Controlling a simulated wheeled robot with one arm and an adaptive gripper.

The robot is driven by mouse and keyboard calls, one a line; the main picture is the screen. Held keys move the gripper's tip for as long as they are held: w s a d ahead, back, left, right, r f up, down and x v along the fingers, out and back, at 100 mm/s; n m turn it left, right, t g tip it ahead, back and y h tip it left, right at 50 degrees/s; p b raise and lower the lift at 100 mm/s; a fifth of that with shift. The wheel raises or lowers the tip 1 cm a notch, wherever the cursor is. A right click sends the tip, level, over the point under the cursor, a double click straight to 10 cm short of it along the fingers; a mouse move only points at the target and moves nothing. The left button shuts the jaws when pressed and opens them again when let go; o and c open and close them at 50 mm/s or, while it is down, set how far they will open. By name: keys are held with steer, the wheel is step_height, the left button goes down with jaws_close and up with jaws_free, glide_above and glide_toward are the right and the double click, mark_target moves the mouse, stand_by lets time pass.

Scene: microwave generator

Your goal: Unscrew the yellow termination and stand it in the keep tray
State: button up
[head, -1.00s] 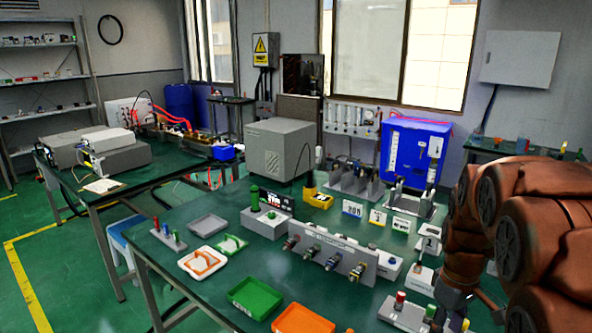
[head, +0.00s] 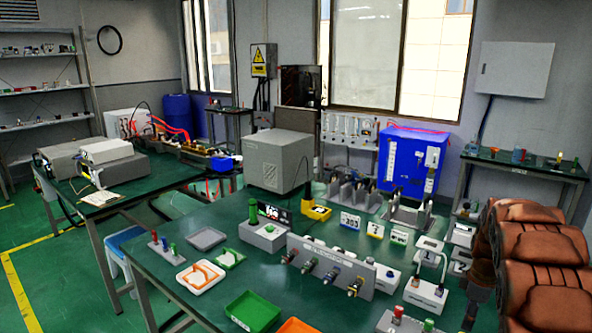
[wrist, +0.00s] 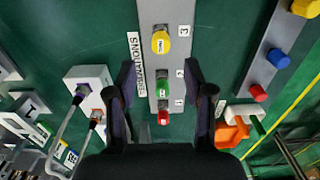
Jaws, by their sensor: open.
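The yellow termination (wrist: 160,42) stands on a grey strip (wrist: 172,12) marked TERMINATIONS, by the number 3, in the wrist view. A green termination (wrist: 162,84) stands by 2 and a red one (wrist: 163,116) by 1. My gripper (wrist: 160,70) is open and empty, its fingers on either side of the strip, nearest the green one. In the head view the red (head: 398,312) and green (head: 428,325) tops show at the bottom edge; the yellow one is not visible there. I cannot tell which tray is the keep tray.
A panel with several connectors (head: 330,268) stands mid-bench. Another strip with coloured caps (wrist: 265,70) is at right in the wrist view.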

stand_by(0.3)
steer(key=shift+s+f, duration=0.1)
steer(key=shift+f, duration=1.05)
step_height(320, 180, down, 5)
steer(key=shift+f+b, duration=0.1)
steer(key=shift+b, duration=0.55)
steer(key=shift+f+b, duration=0.3)
steer(key=shift+f, duration=0.45)
steer(key=shift+b, duration=0.5)
steer(key=shift+c, duration=0.2)
jaws_close()
steer(key=shift+r, duration=0.15)
steer(key=shift+r, duration=2.9)
